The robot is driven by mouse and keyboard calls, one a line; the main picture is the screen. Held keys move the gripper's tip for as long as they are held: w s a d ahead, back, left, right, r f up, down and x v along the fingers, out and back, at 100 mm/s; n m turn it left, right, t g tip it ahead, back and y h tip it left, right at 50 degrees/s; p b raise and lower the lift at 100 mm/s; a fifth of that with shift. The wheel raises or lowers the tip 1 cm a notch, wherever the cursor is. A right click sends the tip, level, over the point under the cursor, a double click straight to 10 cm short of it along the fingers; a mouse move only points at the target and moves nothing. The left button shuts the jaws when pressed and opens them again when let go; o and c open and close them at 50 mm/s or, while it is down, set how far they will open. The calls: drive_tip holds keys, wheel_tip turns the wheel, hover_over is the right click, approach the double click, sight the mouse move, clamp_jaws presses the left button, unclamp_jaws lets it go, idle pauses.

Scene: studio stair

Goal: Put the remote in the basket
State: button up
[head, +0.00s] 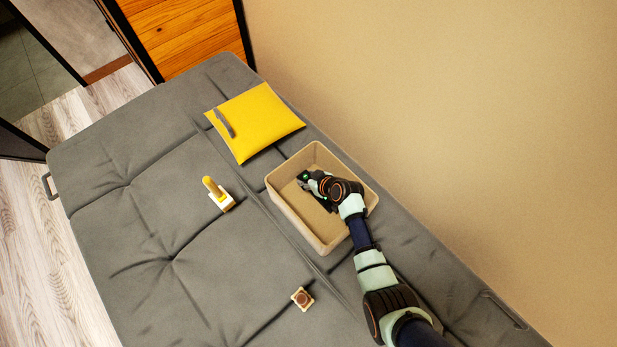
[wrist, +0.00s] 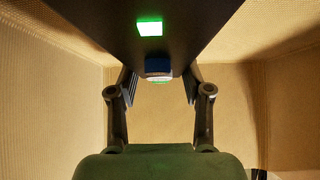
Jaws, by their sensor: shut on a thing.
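The basket (head: 292,216) is a tan, open rectangular box on the grey couch, near the wall. My gripper (head: 313,186) is inside its opening, reaching in from the lower right. In the wrist view my gripper (wrist: 159,86) has its two fingers on either side of a dark object, which looks like the remote (wrist: 185,40), with a green lit patch and a blue patch. The remote is held between the fingers, above the basket floor. The basket's woven walls (wrist: 45,100) surround it. In the head view my gripper and arm hide most of the remote.
A yellow cushion (head: 262,125) with a slim grey object (head: 224,123) on it lies beyond the basket. A white-and-yellow item (head: 218,195) is left of the basket. A small beige-and-brown item (head: 302,299) lies below it. The wall (head: 450,150) rises at the right.

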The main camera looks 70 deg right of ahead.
sight(325, 202)
drive_tip(key=o, duration=1.3)
drive_tip(key=p+v, duration=0.4)
drive_tip(key=v, duration=0.3)
drive_tip(key=shift+s+r+p, duration=0.15)
drive_tip(key=shift+r+p, duration=0.05)
drive_tip(key=shift+p, duration=0.2)
